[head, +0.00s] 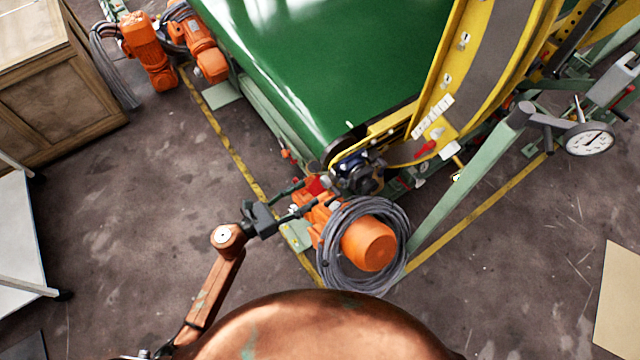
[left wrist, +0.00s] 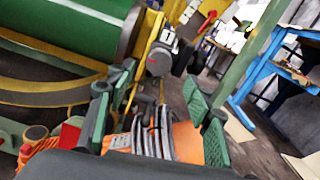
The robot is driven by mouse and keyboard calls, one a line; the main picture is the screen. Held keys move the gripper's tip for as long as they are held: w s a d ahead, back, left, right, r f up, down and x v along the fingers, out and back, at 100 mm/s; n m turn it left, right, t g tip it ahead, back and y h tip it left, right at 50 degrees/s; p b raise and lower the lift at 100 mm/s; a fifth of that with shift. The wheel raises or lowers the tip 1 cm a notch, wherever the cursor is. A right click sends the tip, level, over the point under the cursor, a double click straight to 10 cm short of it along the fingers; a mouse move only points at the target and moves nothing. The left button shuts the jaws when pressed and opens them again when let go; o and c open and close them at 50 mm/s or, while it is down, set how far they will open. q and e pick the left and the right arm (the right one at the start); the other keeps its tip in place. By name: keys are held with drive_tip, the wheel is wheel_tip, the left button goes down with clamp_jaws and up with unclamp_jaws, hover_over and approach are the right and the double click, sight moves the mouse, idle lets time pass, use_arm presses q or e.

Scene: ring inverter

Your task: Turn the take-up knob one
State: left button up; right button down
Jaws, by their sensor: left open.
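My left gripper (head: 302,197) is open at the front corner of the green conveyor (head: 310,60). In the left wrist view its two green-padded fingers stand apart with an empty gap (left wrist: 158,88) between them. A red part (head: 317,184), possibly the take-up knob, sits just beyond the fingertips; I cannot tell whether they touch. A dark round unit (head: 360,174) is mounted right of it, and shows beyond the gap in the left wrist view (left wrist: 159,60). I cannot tell for sure which part is the take-up knob. My right gripper is not in view.
An orange motor (head: 368,243) wrapped in a grey cable coil (head: 331,272) stands close to the gripper's right. A green post (head: 468,180) and yellow curved frame (head: 462,75) rise further right.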

sight(323, 183)
use_arm(q)
drive_tip(key=x, duration=0.5)
drive_tip(key=shift+w+d, duration=0.1)
drive_tip(key=shift+w, duration=0.05)
drive_tip(key=shift+w+d, duration=0.35)
drive_tip(key=shift+d, duration=0.15)
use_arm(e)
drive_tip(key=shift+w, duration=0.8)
use_arm(q)
drive_tip(key=shift+c, duration=0.7)
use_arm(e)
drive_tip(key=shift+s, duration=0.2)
use_arm(q)
drive_tip(key=c, duration=1)
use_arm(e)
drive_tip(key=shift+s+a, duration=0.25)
